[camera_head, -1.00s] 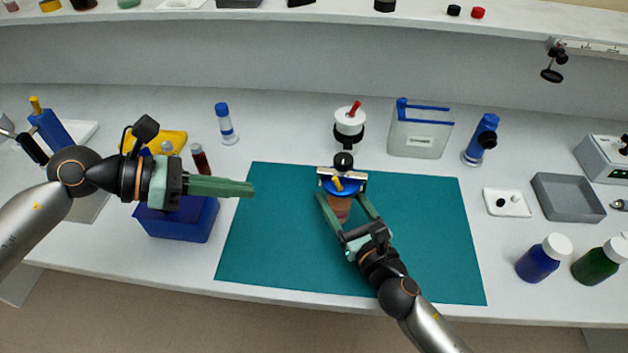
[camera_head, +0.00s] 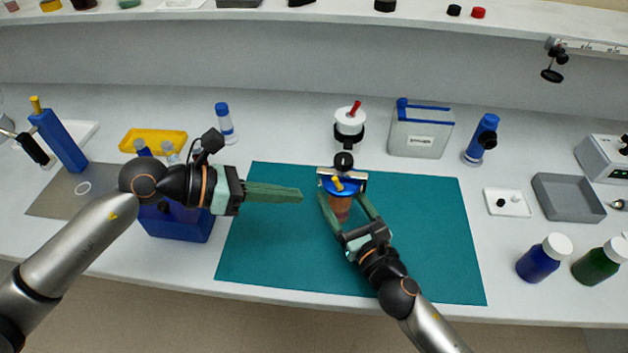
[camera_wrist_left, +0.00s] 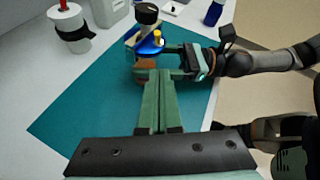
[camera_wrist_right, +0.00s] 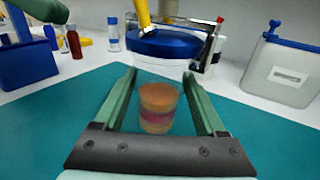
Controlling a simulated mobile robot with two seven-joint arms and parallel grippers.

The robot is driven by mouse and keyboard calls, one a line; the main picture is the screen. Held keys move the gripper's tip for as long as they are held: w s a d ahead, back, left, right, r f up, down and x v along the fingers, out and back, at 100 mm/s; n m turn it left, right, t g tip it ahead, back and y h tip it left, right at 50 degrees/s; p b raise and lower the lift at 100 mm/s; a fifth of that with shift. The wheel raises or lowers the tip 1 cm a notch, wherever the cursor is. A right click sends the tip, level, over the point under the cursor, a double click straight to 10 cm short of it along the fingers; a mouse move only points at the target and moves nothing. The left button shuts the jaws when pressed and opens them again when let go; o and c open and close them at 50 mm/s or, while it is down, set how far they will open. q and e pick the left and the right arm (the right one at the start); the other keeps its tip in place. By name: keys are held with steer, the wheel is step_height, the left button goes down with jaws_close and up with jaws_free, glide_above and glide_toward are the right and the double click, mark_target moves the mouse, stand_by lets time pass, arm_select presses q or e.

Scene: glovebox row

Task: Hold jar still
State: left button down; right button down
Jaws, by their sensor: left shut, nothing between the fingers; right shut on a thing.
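The jar (camera_head: 340,207) stands upright on the teal mat (camera_head: 270,255). It has a blue lid (camera_wrist_right: 165,42) with a yellow piece on top, and layered orange and pink contents show through its clear wall in the right wrist view (camera_wrist_right: 158,107). My right gripper (camera_head: 347,210) is shut on the jar, one finger on each side. A metal clamp-like piece with a black knob (camera_head: 343,161) sits at the lid. My left gripper (camera_head: 300,195) is shut and empty, its fingers pointing right at the jar from a short distance to its left.
A white pot with a red handle (camera_head: 350,121) and a clear box with a blue rim (camera_head: 420,133) stand behind the mat. A blue rack (camera_head: 180,224) with tubes is below my left arm. The mat's right part is bare.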

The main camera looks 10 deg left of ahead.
mark_target(336, 185)
arm_select(q)
steer(key=shift+w+d+r, duration=0.1)
steer(key=shift+w+d, duration=0.3)
steer(key=shift+d, duration=0.35)
steer(key=shift+w+d+r, duration=0.1)
steer(key=shift+w+d, duration=0.35)
steer(key=shift+d, duration=0.35)
steer(key=shift+w+d+r, duration=0.1)
steer(key=shift+w+d, duration=0.3)
steer(key=shift+d, duration=0.35)
steer(key=shift+d+r+m+y, duration=0.3)
steer(key=shift+r+y, duration=0.1)
steer(key=shift+y, duration=0.6)
steer(key=shift+d+r+y, duration=0.15)
steer(key=shift+y, duration=0.15)
steer(key=y, duration=0.1)
steer(key=d+r+m+y, duration=0.1)
steer(key=y, duration=0.1)
steer(key=shift+s+d, duration=0.1)
steer(key=shift+d, duration=0.3)
steer(key=shift+r, duration=0.8)
